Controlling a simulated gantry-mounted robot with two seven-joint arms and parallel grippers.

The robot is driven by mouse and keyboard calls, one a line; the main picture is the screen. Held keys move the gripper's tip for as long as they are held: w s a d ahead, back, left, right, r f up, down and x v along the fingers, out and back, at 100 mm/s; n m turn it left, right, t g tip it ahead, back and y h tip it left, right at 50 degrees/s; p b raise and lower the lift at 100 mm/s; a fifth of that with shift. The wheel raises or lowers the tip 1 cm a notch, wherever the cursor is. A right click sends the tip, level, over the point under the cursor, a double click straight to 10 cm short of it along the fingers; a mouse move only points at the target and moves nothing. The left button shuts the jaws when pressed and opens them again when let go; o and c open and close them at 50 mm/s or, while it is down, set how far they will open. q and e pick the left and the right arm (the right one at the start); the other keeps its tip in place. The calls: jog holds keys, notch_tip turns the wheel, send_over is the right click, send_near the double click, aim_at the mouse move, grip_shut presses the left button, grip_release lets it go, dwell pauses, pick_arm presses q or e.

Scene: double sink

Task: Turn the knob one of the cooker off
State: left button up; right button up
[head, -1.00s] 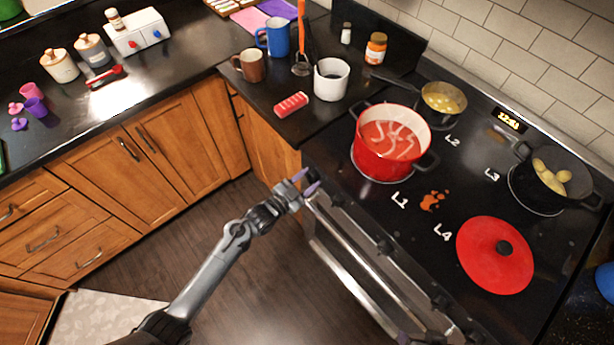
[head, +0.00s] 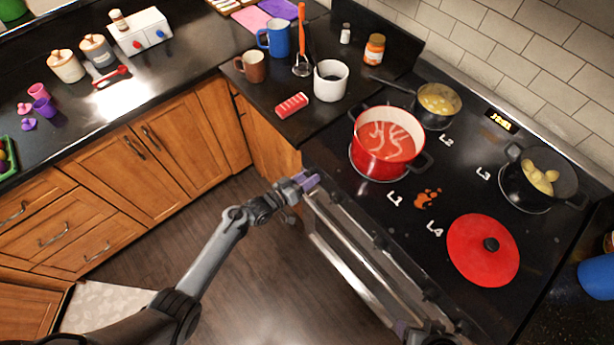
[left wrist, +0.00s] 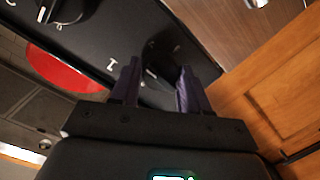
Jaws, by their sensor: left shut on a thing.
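The cooker (head: 395,225) is black, with a row of dark knobs along its front edge, partly seen from above. My left gripper (head: 306,182) is at the left end of this front edge, beside the wooden cabinet corner. In the left wrist view, the purple fingers of my left gripper (left wrist: 156,88) are on either side of a dark knob (left wrist: 158,62), shut on it. A white mark is on the panel beside it. How far the knob is turned cannot be told. Part of my right gripper (head: 425,335) shows at the bottom edge; its fingers are not clear.
A red pot (head: 385,160), a small pan (head: 436,118), a black pot (head: 520,195) and a red lid (head: 482,250) are on the cooktop. The oven handle (head: 345,270) runs below the knobs. Open floor (head: 250,290) lies left of the cooker.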

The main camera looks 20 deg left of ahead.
pick_arm(q)
jog(key=shift+w+a+n+h, duration=0.1)
jog(key=shift+n+h, duration=0.55)
jog(key=shift+n, duration=3.6)
jog(key=shift+n+h, duration=0.65)
jog(key=shift+n, duration=3.6)
jog(key=o, duration=1)
jog(key=shift+o, duration=0.2)
